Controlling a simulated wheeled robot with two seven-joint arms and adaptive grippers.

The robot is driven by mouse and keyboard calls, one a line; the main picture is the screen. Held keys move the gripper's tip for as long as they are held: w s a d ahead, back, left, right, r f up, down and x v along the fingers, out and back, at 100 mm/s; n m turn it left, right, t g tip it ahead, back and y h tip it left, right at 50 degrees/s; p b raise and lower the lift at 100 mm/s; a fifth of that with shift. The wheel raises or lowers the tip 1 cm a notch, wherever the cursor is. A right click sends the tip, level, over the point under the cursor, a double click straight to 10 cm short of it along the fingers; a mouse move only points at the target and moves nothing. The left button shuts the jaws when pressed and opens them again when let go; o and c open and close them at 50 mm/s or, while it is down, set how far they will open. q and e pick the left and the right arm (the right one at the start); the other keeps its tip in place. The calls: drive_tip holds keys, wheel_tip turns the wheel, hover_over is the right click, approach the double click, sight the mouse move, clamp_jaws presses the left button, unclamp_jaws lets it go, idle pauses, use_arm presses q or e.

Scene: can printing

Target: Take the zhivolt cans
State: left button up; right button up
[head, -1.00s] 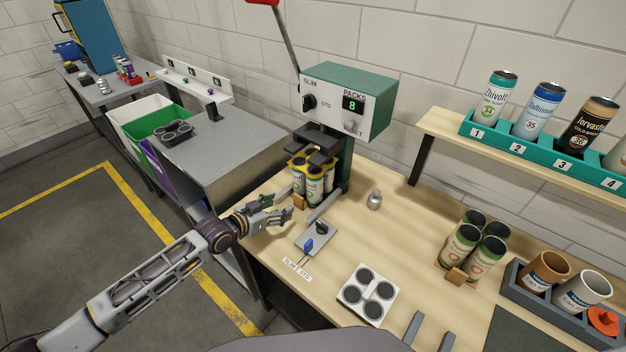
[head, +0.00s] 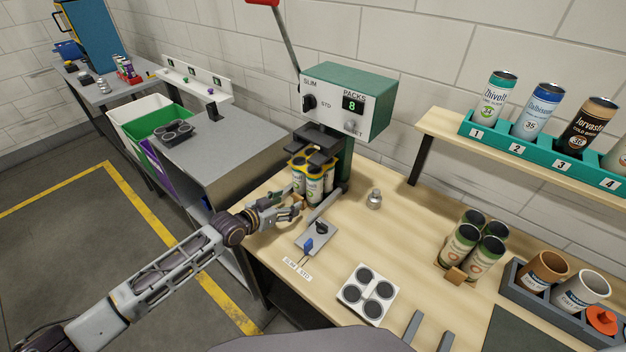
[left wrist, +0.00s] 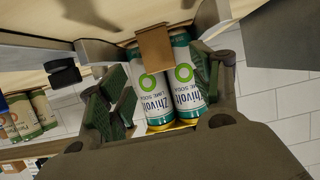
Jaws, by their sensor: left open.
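A pack of Zhivolt cans (head: 313,183) with yellow tops stands under the head of the green and white press (head: 345,98). In the left wrist view the Zhivolt cans (left wrist: 186,88) show white and green labels, with a brown block (left wrist: 154,48) in front of them. My left gripper (head: 296,205) is open at the near left side of the pack. In the left wrist view its green-padded fingers (left wrist: 165,90) stand on either side of the cans. I cannot tell whether they touch. My right gripper is not in view.
A small lever plate (head: 316,238) and a white four-hole tray (head: 367,294) lie on the wooden bench. Another pack of cans (head: 474,243) stands to the right. A teal rack (head: 509,131) holds sample cans. A small metal piece (head: 374,198) stands behind the lever plate.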

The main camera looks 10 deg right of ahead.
sight(297, 199)
use_arm(q)
drive_tip(key=shift+p+x, duration=0.4)
drive_tip(key=shift+x, duration=1.95)
drive_tip(key=c, duration=1.1)
